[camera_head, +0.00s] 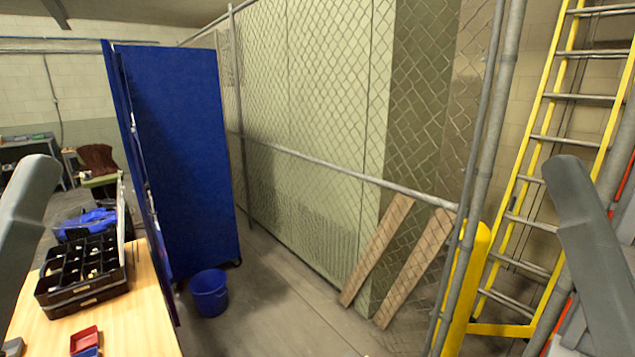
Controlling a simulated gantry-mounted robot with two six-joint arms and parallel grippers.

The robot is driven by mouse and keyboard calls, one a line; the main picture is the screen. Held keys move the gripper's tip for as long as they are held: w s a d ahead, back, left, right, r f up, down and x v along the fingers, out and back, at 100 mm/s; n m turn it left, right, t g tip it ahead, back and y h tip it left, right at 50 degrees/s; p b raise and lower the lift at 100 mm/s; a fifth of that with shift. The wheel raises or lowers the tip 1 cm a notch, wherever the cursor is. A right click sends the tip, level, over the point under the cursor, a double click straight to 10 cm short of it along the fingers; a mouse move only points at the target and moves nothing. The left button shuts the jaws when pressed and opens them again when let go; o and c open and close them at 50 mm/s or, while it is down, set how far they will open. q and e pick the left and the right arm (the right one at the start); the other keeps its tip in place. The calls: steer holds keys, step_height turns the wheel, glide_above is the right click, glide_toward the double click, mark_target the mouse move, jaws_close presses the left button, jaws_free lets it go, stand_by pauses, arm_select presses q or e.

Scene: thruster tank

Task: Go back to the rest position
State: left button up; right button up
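A grey link of my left arm (25,215) rises at the left edge, and a grey link of my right arm (592,245) rises at the right. Neither arm's gripper fingers show, so I cannot see whether they hold anything. The wooden table (135,325) is at the lower left, with a black compartment box (85,295) holding small parts on it. A small red bin (85,338) sits near the bottom edge, with a blue bin partly cut off below it.
A blue partition (185,150) stands behind the table, with a blue bucket (209,293) on the floor. A chain-link fence (310,120) runs across the middle. Wooden planks (378,245) lean there. A yellow ladder (545,150) and yellow post (468,285) stand at right. Floor is clear in the centre.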

arm_select(q)
step_height(320, 180, up, 18)
steer(key=p, duration=1.4)
steer(key=shift+r+p, duration=0.2)
steer(key=shift+p, duration=0.15)
arm_select(e)
step_height(320, 180, up, 18)
steer(key=shift+r, duration=0.2)
